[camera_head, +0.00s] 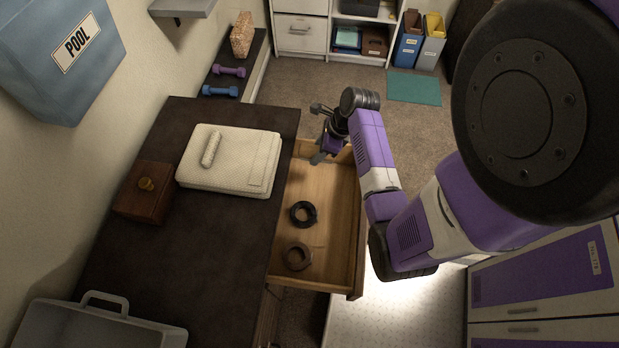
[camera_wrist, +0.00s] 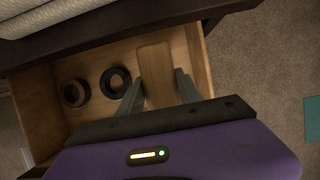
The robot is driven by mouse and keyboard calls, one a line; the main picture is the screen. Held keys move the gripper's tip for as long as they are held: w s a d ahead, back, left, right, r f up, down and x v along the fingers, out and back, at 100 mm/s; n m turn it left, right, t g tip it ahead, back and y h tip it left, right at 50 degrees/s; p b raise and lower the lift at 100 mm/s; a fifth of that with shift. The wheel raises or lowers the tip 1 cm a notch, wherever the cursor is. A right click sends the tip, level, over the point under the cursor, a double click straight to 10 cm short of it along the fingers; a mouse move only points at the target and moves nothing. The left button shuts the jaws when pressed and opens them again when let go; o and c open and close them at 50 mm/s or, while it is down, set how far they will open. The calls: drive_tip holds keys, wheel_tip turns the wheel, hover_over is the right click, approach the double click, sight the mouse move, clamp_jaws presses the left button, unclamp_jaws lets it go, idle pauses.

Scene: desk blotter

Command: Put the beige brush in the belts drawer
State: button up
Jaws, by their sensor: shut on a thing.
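The belts drawer (camera_head: 331,226) is pulled out from the dark desk, and its light wooden inside is in view. A black rolled belt (camera_head: 303,214) and a brown rolled belt (camera_head: 297,257) lie in it; both also show in the wrist view, black (camera_wrist: 115,83) and brown (camera_wrist: 75,93). My gripper (camera_wrist: 160,88) is shut on the beige brush (camera_wrist: 156,72), a flat wooden piece between the two fingers. In the head view my gripper (camera_head: 322,150) is over the drawer's far end, and the brush cannot be made out there. Its height above the drawer floor is unclear.
The drawer's middle, beside the belts, is bare. Dumbbells (camera_head: 229,71) lie on a bench beyond.

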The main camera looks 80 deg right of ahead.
sight(312, 180)
wheel_tip(312, 180, down, 15)
drive_tip(key=shift+b, duration=0.7)
drive_tip(key=shift+f, duration=0.1)
drive_tip(key=shift+f, duration=0.1)
drive_tip(key=o, duration=1.3)
